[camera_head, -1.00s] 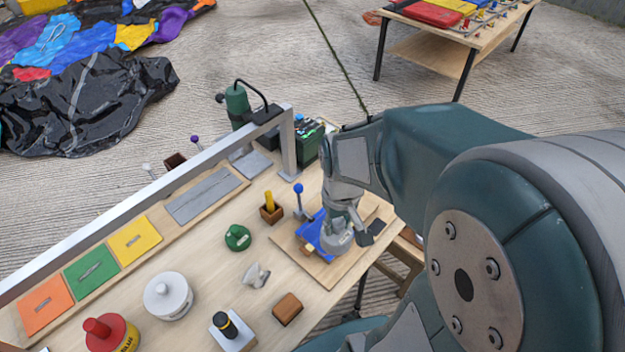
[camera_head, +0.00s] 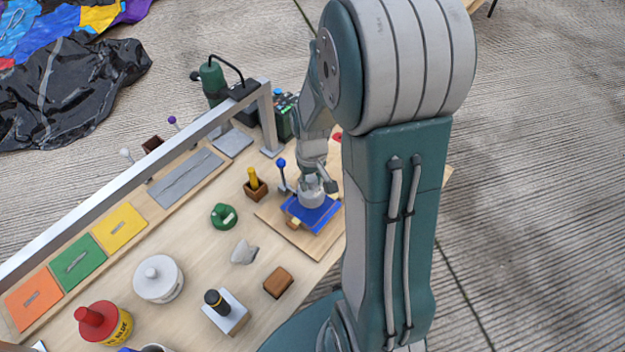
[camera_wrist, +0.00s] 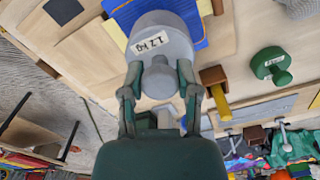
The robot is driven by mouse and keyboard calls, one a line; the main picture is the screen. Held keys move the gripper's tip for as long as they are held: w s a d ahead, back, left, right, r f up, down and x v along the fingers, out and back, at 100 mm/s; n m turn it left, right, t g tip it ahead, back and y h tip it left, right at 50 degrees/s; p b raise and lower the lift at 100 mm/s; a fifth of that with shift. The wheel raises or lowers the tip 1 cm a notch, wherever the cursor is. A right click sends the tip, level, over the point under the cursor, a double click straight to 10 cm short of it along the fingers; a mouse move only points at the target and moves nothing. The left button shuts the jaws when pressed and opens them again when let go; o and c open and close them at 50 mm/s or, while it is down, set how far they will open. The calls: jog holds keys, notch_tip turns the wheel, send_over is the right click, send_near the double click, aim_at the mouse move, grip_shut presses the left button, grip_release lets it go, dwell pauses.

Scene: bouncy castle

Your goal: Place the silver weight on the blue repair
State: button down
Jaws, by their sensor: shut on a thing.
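My gripper (camera_head: 312,180) is shut on the knob of the silver weight (camera_head: 311,197). In the wrist view the weight (camera_wrist: 165,32) is a grey cylinder labelled "1.2 kg", with my fingertips (camera_wrist: 161,82) on either side of its knob. The blue repair (camera_head: 321,216) lies on a wooden board under the weight; its edge also shows in the wrist view (camera_wrist: 189,22). The weight appears upright over the blue repair and hides part of it. I cannot tell whether it touches the repair.
A blue-knobbed lever (camera_head: 282,171) and a brown holder with a yellow handle (camera_head: 256,187) stand left of the board. A green weight (camera_head: 224,216), a white pot (camera_head: 158,278) and a brown block (camera_head: 278,282) are nearby. A metal rail (camera_head: 150,175) spans the back.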

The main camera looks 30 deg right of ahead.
aim_at(311, 188)
jog(key=shift+w+f, duration=0.15)
jog(key=shift+f, duration=1.5)
jog(key=shift+f, duration=0.1)
jog(key=shift+c, duration=1.7)
grip_release()
notch_tip(311, 188, up, 12)
jog(key=shift+f, duration=0.1)
jog(key=shift+a+r, duration=0.1)
jog(key=shift+r, duration=0.25)
jog(key=s+a+r+t, duration=0.5)
jog(key=s+a+r, duration=0.5)
jog(key=s+r, duration=0.2)
jog(key=shift+s+a+r+n+t, duration=0.3)
jog(key=shift+s+r, duration=0.1)
jog(key=shift+r, duration=0.05)
